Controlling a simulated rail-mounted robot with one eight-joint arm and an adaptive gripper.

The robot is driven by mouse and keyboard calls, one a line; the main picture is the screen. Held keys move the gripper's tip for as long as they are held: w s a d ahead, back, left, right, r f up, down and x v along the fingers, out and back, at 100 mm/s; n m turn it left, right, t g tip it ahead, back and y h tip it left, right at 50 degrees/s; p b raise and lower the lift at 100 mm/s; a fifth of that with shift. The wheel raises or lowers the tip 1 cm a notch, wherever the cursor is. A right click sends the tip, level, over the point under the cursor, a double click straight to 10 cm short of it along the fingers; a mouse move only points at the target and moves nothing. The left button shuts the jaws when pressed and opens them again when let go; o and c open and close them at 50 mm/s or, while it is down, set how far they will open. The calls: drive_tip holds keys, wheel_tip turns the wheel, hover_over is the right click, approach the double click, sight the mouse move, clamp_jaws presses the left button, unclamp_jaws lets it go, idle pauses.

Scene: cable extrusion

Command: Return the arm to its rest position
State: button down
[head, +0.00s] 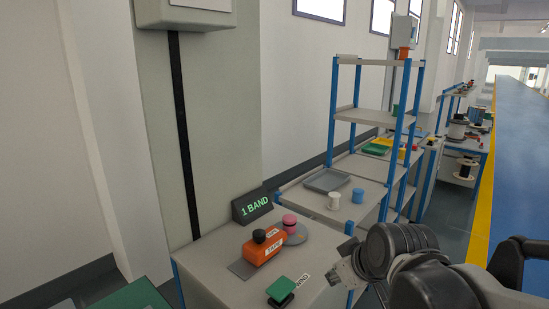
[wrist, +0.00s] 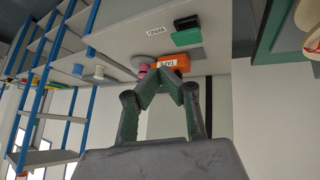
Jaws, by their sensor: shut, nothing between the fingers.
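My gripper (wrist: 161,76) shows in the wrist view with its two dark green fingers angled together and the tips meeting. It is shut and holds nothing. In that view, which looks upside down, the fingertips overlap the picture of the orange tape unit; I cannot tell how far apart they are. In the head view my dark arm (head: 402,250) reaches in at the lower right, over the right side of the workbench.
The bench (head: 215,283) carries the orange tape unit (head: 262,251), a pink spool (head: 290,223), a green button pad (head: 280,289) and a sign reading "1 BAND" (head: 252,206). A blue-post shelf rack (head: 370,117) stands behind. The blue floor lane (head: 524,150) at right looks clear.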

drive_tip(key=s+d+m+h, duration=0.1)
drive_tip(key=s+d+m, duration=0.2)
drive_tip(key=s, duration=0.3)
drive_tip(key=s+d+r+m+h, duration=0.1)
drive_tip(key=s+d+m, duration=0.2)
drive_tip(key=s, duration=0.3)
drive_tip(key=shift+s+d+m+g, duration=0.2)
drive_tip(key=shift+d+m+g, duration=0.1)
idle(1.9)
